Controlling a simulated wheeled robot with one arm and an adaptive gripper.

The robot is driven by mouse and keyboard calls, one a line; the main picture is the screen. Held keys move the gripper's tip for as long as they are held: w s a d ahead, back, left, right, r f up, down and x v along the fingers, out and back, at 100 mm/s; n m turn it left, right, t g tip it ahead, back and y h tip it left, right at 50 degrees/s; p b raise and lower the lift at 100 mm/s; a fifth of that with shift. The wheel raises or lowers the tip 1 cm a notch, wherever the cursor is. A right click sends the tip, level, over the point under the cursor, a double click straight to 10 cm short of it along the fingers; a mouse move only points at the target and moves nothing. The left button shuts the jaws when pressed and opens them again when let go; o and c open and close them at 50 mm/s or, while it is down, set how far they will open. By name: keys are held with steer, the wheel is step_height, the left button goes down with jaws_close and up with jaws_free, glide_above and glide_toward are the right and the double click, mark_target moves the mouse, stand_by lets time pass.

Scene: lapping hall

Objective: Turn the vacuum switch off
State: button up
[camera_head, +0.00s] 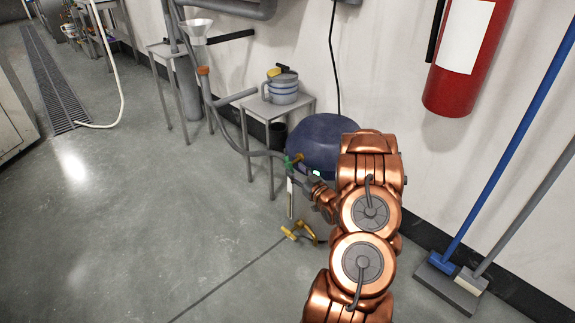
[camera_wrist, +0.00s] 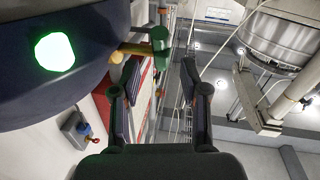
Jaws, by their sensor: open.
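The vacuum (camera_head: 325,135) is a dark blue, round-topped machine on the floor against the wall, partly hidden behind my copper arm. A small bright spot shows on its front, near my gripper. In the wrist view its dark blue body (camera_wrist: 25,95) fills the upper left, with a glowing green switch (camera_wrist: 54,51) on it. My gripper (camera_wrist: 160,82) is open and empty, its two fingers apart. The switch lies left of the fingers, not between them. Whether anything touches the vacuum, I cannot tell.
A green and yellow fitting (camera_wrist: 145,46) is close ahead of the left finger. The left floor is clear.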

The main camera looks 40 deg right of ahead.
mark_target(290, 166)
steer(key=shift+w+d+b, duration=0.2)
steer(key=shift+w+d, duration=0.05)
steer(key=shift+w, duration=1.1)
steer(key=shift+w+d+b, duration=0.2)
steer(key=shift+w, duration=1.1)
jaws_close()
